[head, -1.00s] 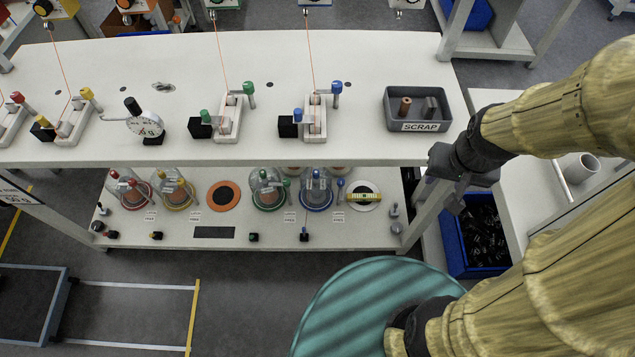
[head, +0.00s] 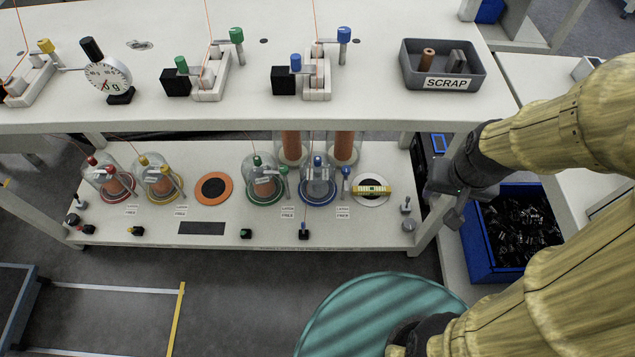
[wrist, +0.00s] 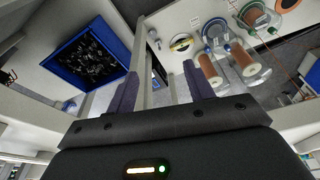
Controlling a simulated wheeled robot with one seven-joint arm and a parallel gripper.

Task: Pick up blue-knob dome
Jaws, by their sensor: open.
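The blue-knob dome (head: 318,183) is a clear glass dome with a blue knob on top and a blue ring at its base. It stands upright on the lower shelf, between the green-knob dome (head: 265,182) and a white disc with a yellow level. The blue-ringed dome also shows in the wrist view (wrist: 216,30), upper right. My gripper (head: 453,203) is right of the shelf, beside the table leg and well apart from the dome. In the wrist view my gripper (wrist: 158,85) has its two fingers spread with nothing between them.
The upper tabletop (head: 240,110) overhangs the lower shelf (head: 350,232). A table leg (head: 428,232) stands between my gripper and the domes. A blue bin (head: 481,245) of dark parts is at the right. Red-knob (head: 108,178) and yellow-knob (head: 158,182) domes stand farther left.

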